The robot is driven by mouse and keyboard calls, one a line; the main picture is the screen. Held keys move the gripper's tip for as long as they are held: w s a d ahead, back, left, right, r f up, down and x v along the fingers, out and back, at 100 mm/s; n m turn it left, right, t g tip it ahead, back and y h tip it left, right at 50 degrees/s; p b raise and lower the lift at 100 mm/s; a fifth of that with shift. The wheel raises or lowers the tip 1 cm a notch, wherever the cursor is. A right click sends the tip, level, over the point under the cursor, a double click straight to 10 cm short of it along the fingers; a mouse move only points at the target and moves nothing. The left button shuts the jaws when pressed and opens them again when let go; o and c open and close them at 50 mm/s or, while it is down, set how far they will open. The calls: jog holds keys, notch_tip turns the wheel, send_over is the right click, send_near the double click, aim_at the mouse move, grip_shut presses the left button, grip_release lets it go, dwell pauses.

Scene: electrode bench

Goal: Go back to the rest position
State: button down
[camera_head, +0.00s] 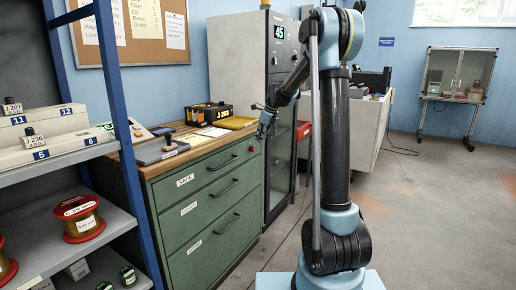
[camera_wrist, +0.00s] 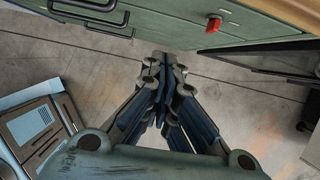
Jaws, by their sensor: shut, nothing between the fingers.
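My gripper (camera_head: 265,118) hangs at the end of my arm in the head view, in front of the right end of the green drawer cabinet (camera_head: 216,181). In the wrist view my gripper (camera_wrist: 170,62) has its fingertips together, with nothing between them, over the bare floor. The cabinet front (camera_wrist: 185,22) runs along the top of the wrist view. No held object shows in either view.
A blue-posted shelf (camera_head: 122,130) with spools stands at the left. A tall grey cabinet (camera_head: 244,62) stands behind my gripper. A red item (camera_wrist: 213,24) shows at the cabinet front. The floor (camera_head: 440,190) at the right is clear.

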jog(key=s+d+n+h, duration=0.1)
jog(key=s+d+n, duration=0.3)
jog(key=s, duration=0.5)
jog(key=s+d+r+n, duration=0.1)
jog(key=s+d+n, duration=0.25)
jog(key=s, duration=0.45)
jog(key=s+d+n+h, duration=0.1)
jog(key=s+d+n, duration=0.25)
jog(key=s, duration=0.55)
jog(key=s+d+f+n, duration=0.2)
jog(key=s+f+n, duration=0.2)
jog(key=s, duration=0.3)
jog(key=s+d+f+n+h, duration=0.1)
jog(key=s+f+n, duration=0.3)
jog(key=s, duration=0.4)
jog(key=s+d+f+n, duration=0.4)
jog(key=s+f+n, duration=0.1)
jog(key=s, duration=0.2)
jog(key=shift+s+h, duration=0.25)
jog(key=shift+h, duration=0.05)
